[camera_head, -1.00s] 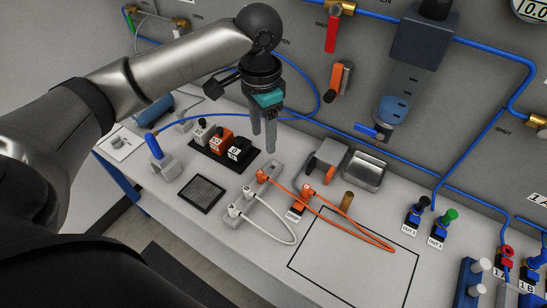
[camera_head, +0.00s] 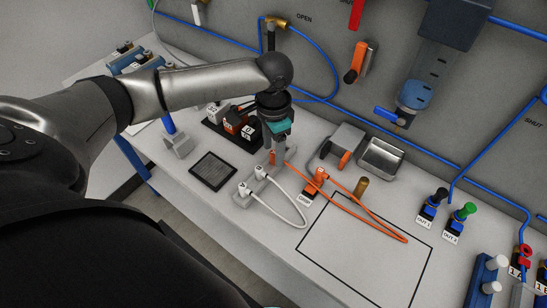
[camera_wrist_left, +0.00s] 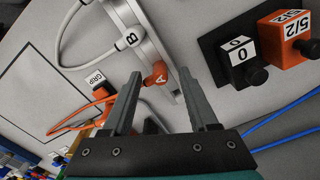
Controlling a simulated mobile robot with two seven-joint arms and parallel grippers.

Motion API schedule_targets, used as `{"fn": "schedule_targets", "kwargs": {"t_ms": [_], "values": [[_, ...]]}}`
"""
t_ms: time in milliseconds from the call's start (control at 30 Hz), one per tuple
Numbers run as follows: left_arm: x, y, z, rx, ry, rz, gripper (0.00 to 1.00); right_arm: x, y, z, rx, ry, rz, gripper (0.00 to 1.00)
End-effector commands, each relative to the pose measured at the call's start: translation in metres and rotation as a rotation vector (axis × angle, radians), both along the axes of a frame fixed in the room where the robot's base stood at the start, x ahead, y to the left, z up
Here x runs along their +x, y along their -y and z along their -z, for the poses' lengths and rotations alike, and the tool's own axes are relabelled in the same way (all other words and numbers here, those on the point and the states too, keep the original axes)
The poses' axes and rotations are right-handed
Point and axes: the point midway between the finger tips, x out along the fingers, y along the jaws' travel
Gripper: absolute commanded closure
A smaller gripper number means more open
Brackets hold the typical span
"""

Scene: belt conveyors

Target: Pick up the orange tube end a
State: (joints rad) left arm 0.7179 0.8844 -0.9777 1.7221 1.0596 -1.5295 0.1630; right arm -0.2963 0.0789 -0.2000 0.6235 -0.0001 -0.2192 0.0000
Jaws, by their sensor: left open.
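In the left wrist view my left gripper (camera_wrist_left: 162,74) is open, and tube end A shows between the fingertips, closer to the left finger. I cannot tell whether a finger touches it. The orange tube (camera_head: 365,222) runs right across the table. My right gripper is not in view.
White tube end B (camera_wrist_left: 129,40) and another white end share the rack. A black holder with block 0 (camera_wrist_left: 241,62) and orange block 5/2 (camera_wrist_left: 288,40) stands close by. The orange GRIP fitting (camera_head: 318,181) is to the right. The outlined table area (camera_head: 345,262) is mostly clear.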

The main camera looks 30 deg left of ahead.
Motion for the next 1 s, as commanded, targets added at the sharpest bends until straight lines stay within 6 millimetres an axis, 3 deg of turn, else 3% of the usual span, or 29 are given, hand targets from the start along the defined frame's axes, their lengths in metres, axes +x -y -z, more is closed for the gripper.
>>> {"fn": "schedule_targets", "kwargs": {"t_ms": [133, 400, 933, 1000], "values": [[0.000, 0.000, 0.019, 0.001, 0.001, 0.002, 0.41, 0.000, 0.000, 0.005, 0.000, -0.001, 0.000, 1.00], [0.000, 0.000, 0.021, 0.001, 0.002, 0.002, 0.41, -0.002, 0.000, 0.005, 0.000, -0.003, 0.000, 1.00], [0.000, 0.000, 0.021, 0.000, 0.001, 0.002, 0.99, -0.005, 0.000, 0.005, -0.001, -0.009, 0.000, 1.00], [0.000, 0.000, 0.021, 0.001, 0.002, 0.001, 1.00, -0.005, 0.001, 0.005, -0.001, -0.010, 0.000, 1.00]]}}
